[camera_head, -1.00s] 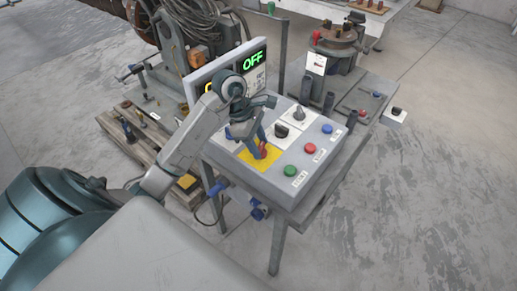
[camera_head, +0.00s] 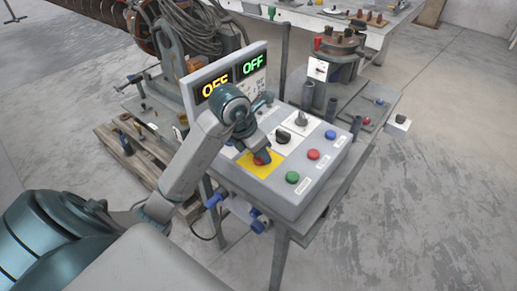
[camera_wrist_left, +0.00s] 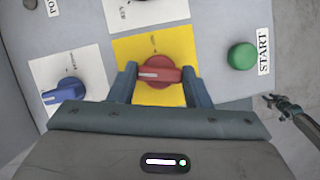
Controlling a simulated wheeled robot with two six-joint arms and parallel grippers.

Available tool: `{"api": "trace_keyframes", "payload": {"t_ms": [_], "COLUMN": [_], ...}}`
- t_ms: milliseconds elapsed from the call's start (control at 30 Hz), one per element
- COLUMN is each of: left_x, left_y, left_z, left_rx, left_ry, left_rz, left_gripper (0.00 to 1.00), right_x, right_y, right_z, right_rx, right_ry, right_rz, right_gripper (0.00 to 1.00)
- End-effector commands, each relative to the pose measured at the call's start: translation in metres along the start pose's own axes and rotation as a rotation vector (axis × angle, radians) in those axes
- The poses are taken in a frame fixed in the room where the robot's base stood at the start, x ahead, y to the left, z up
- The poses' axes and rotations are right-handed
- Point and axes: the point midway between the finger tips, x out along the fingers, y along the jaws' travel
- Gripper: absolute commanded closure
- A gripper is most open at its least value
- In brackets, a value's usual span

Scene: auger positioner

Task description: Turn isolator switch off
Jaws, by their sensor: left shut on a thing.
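The isolator switch is a red rotary knob (camera_wrist_left: 160,75) on a yellow plate (camera_wrist_left: 158,45), with its white mark lying across and toward the left in the left wrist view. My left gripper (camera_wrist_left: 160,86) is shut on the knob, one finger at each end of its handle. In the head view, the left gripper (camera_head: 257,150) comes down onto the knob (camera_head: 262,158), partly hiding it and the yellow plate (camera_head: 258,170).
The control box (camera_head: 290,208) carries a green START button (camera_head: 292,177), a red button (camera_head: 313,154), a blue button (camera_head: 331,134) and a black knob (camera_head: 283,138). A blue knob (camera_wrist_left: 64,92) sits beside the yellow plate. The display (camera_head: 252,64) reads OFF twice.

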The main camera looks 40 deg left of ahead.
Motion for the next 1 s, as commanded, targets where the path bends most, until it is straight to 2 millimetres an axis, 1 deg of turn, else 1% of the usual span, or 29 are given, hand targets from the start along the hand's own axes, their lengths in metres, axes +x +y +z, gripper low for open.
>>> {"api": "trace_keyframes", "payload": {"t_ms": [100,400,633,1000], "left_x": [-0.003,-0.002,-0.001,0.0], "left_y": [-0.002,-0.002,-0.002,-0.002], "left_z": [0.001,0.001,0.0,0.0], "left_rx": [-0.08,-0.22,-0.263,-0.27], "left_ry": [0.001,0.002,0.001,0.001], "left_rz": [0.029,0.089,0.108,0.112], "left_gripper": [0.79,0.79,0.79,0.79], "right_x": [-0.008,-0.019,-0.022,-0.022], "right_y": [0.0,0.001,0.001,0.0], "right_z": [0.001,0.004,0.004,0.004], "right_rx": [0.001,0.001,0.001,0.001], "right_ry": [0.001,-0.002,-0.003,-0.002], "right_rz": [0.0,-0.001,-0.001,-0.002], "right_gripper": [0.64,0.64,0.64,0.64]}}
